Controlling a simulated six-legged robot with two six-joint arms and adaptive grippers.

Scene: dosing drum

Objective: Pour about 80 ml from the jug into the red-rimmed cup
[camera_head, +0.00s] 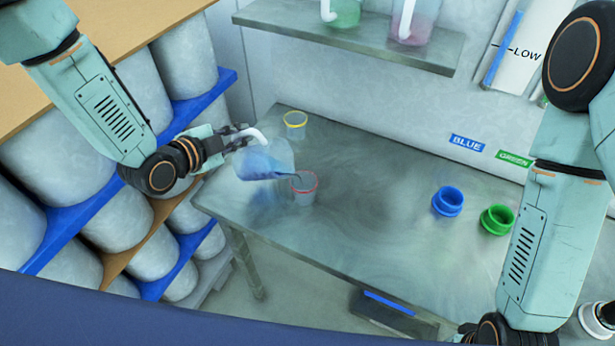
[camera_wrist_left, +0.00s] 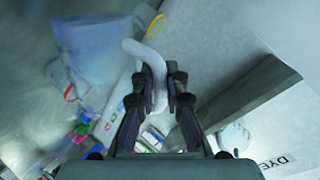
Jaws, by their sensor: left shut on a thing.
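The jug (camera_head: 262,164) is clear, with bluish liquid inside and a white handle. It is held tilted, its lip toward the right and at the rim of the red-rimmed cup (camera_head: 304,190). The cup stands upright on the table; how much it holds I cannot tell. My left gripper (camera_head: 243,136) is shut on the jug's handle. In the left wrist view the white handle (camera_wrist_left: 150,68) sits between my fingers, with the jug (camera_wrist_left: 98,48) blurred at upper left and a bit of the red rim (camera_wrist_left: 70,92) beyond.
A yellow-rimmed cup (camera_head: 295,122) stands behind the jug. A blue pot (camera_head: 447,201) and a green pot (camera_head: 497,219) stand at right on the grey table (camera_head: 390,255). Above is a shelf (camera_head: 350,40) with containers. White drums (camera_head: 185,62) fill the rack at left. The table's middle is clear.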

